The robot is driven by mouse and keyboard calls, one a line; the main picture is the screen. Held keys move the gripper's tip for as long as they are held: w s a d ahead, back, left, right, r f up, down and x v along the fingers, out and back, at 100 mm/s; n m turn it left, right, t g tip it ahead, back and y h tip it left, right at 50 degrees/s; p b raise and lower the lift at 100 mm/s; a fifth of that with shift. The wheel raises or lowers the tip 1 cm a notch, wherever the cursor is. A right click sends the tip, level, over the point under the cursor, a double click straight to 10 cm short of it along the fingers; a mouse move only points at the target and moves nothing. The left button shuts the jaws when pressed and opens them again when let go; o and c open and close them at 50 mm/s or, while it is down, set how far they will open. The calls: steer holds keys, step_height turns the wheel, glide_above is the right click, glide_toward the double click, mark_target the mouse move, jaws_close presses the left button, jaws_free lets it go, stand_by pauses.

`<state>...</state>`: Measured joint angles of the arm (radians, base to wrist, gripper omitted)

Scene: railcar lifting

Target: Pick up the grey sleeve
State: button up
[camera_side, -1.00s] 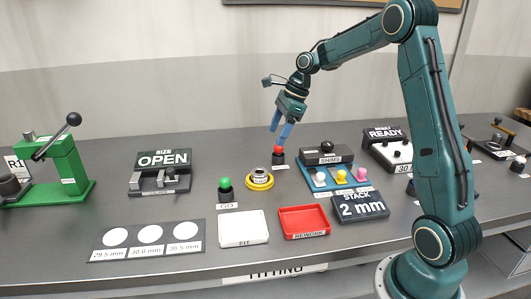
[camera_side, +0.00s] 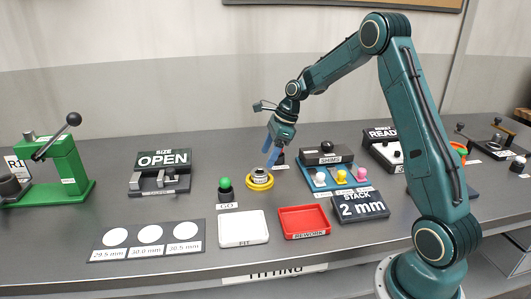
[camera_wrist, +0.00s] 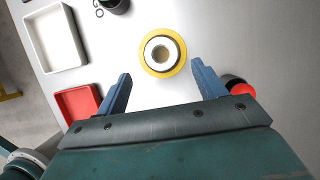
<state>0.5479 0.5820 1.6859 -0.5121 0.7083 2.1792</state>
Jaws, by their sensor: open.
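The grey sleeve (camera_side: 260,174) stands upright on a round yellow base (camera_side: 260,182) on the bench. In the wrist view the sleeve (camera_wrist: 161,53) shows from above as a pale ring with a dark hole, inside the yellow base (camera_wrist: 144,66). My gripper (camera_side: 269,164) is above and just beside the sleeve, its blue fingers pointing down. In the wrist view my gripper (camera_wrist: 160,85) is open and empty, with the sleeve ahead of the gap between its fingers, not between them. Exact height over the sleeve is hard to tell.
A red-topped button (camera_wrist: 238,88) sits close to one finger. A green button (camera_side: 225,187) stands left of the base. The white FIT tray (camera_side: 243,240) and red REWORK tray (camera_side: 304,234) lie in front. The shims holder (camera_side: 326,158) stands to the right.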

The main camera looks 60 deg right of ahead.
mark_target(261, 168)
steer(key=shift+w+a+f, duration=0.15)
steer(key=shift+a+f, duration=0.05)
steer(key=shift+f, duration=0.4)
steer(key=shift+f, duration=0.1)
steer(key=shift+x, duration=2.5)
steer(key=shift+w, duration=0.1)
steer(key=c, duration=1.3)
step_height(261, 168, up, 10)
